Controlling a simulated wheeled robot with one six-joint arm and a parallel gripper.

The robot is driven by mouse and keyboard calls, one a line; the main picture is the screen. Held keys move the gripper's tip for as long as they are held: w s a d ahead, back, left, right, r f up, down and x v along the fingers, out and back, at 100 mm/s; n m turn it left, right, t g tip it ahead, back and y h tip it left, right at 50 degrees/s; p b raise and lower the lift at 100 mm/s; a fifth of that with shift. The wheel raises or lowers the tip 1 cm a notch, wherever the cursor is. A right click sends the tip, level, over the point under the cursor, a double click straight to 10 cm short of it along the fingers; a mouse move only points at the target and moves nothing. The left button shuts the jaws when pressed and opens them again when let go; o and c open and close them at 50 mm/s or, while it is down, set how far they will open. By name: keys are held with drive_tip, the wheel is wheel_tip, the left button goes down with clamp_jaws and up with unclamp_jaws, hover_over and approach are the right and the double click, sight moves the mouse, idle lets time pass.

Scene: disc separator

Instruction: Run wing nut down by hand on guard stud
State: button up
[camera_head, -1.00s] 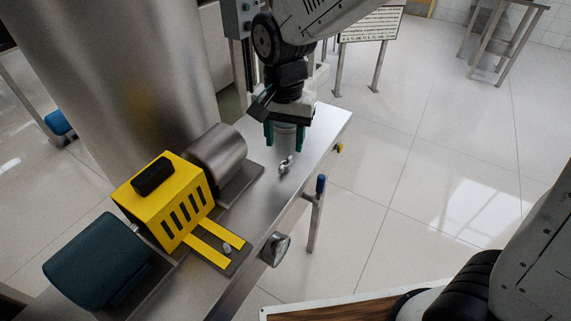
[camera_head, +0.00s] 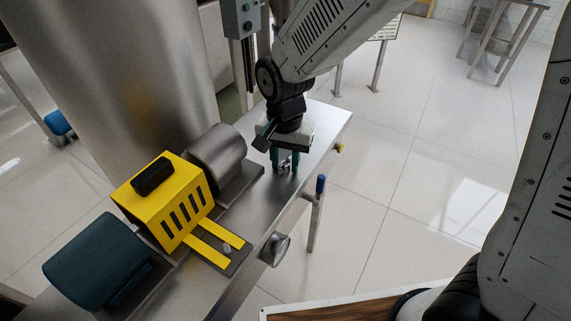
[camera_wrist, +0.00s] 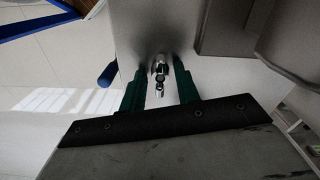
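The wing nut (camera_wrist: 159,70) is a small shiny metal piece on the steel bench top. In the wrist view it sits between the two green fingers of my gripper (camera_wrist: 160,72), with a gap on each side. In the head view my gripper (camera_head: 284,165) points down over the bench, fingers low around the wing nut, which is partly hidden there. My gripper is open. The yellow slotted guard (camera_head: 166,197) has two yellow strips at its foot. A small grey stud (camera_head: 227,247) stands up between the strips' ends.
A steel motor-like cylinder (camera_head: 217,157) and a dark teal motor (camera_head: 97,262) flank the guard. A large steel vessel rises behind. A blue-handled lever (camera_head: 320,186) and a round knob (camera_head: 275,249) stick out from the bench's front edge. The bench top (camera_head: 262,211) between gripper and strips is clear.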

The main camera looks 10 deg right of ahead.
sight(285, 161)
clamp_jaws()
drive_tip(key=shift+r, duration=0.1)
drive_tip(key=shift+r, duration=3.45)
